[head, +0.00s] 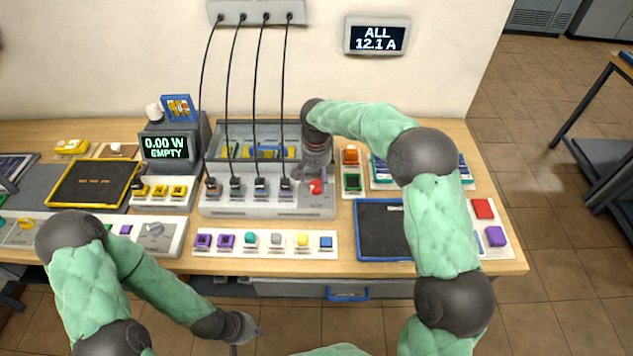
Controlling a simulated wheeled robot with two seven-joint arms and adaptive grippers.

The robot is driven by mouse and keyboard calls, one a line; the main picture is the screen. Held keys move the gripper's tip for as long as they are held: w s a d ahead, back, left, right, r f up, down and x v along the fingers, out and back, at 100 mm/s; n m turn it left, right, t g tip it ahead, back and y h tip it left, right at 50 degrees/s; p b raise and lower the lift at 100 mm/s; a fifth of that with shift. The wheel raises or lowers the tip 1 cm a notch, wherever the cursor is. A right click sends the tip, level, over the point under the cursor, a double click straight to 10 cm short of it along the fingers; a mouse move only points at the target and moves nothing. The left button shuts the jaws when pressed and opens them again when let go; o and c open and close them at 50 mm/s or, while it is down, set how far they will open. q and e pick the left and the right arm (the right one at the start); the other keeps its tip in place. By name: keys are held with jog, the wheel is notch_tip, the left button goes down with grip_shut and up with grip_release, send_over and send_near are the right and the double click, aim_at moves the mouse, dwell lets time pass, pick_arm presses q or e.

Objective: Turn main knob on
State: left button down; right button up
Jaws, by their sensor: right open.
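A red knob (316,187) sits at the right end of the grey charging unit (265,208). No label on it is legible, so I cannot tell its setting. My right gripper (318,178) is open and points down right over this knob, hiding part of it. I cannot tell whether its fingers touch the knob. Another knob, grey (154,229), is on the white panel at the left. My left gripper (242,335) hangs low in front of the table's front edge, away from the objects. Its finger opening is not clear.
Several black cables run from a wall box (256,12) to the charging unit. A meter (165,147) reads 0.00 W EMPTY; a wall display (377,38) reads ALL 12.1 A. A row of coloured blocks (265,243) lies in front. A blue-edged tray (378,230) is to the right.

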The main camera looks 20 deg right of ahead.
aim_at(317, 182)
notch_tip(317, 182, up, 9)
dwell(0.3)
jog(key=shift+f, duration=0.1)
dwell(0.4)
